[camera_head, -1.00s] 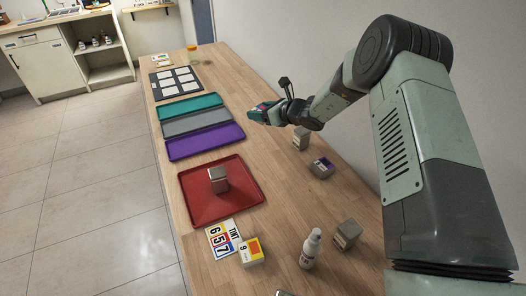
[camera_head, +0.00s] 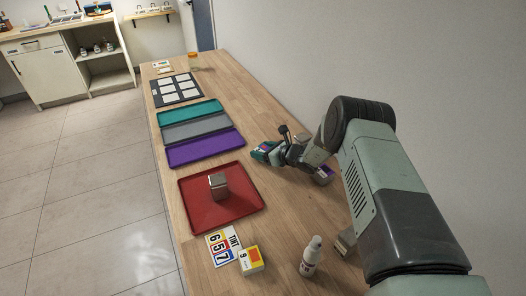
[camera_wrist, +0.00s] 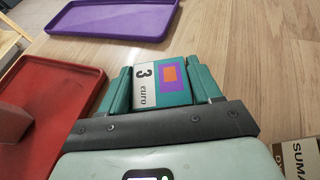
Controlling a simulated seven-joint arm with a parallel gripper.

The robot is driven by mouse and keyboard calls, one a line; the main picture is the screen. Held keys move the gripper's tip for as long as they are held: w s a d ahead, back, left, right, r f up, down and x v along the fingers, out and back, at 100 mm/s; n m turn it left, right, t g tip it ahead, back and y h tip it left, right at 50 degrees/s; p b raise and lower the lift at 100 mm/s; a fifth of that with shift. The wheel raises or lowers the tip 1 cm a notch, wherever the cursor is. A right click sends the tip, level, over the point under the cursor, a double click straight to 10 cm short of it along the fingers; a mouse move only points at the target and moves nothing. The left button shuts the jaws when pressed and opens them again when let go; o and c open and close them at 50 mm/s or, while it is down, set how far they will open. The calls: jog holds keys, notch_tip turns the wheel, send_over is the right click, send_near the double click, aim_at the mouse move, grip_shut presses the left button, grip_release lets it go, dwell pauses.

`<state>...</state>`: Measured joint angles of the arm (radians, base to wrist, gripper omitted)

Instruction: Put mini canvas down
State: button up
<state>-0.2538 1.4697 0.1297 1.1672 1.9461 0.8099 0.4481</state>
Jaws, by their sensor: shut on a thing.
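My gripper (camera_head: 266,151) is shut on a mini canvas (camera_wrist: 172,86), a small teal block with a purple and orange square and a white strip reading "3 euro". In the wrist view the block sits between the two teal fingers (camera_wrist: 163,84). In the head view it is low over bare wood, right of the purple tray (camera_head: 205,149). I cannot tell whether it touches the table. A teal tray (camera_head: 189,111) and a grey tray (camera_head: 195,127) lie beyond the purple one. A red tray (camera_head: 241,201) nearer holds one grey-brown block (camera_head: 218,186).
A block (camera_head: 325,174) is partly hidden by my arm. A black board with white cards (camera_head: 159,99) lies far back. Wood right of the trays is mostly clear.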

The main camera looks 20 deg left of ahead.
jog(key=shift+f, duration=0.3)
jog(key=o, duration=1)
jog(key=shift+o, duration=0.2)
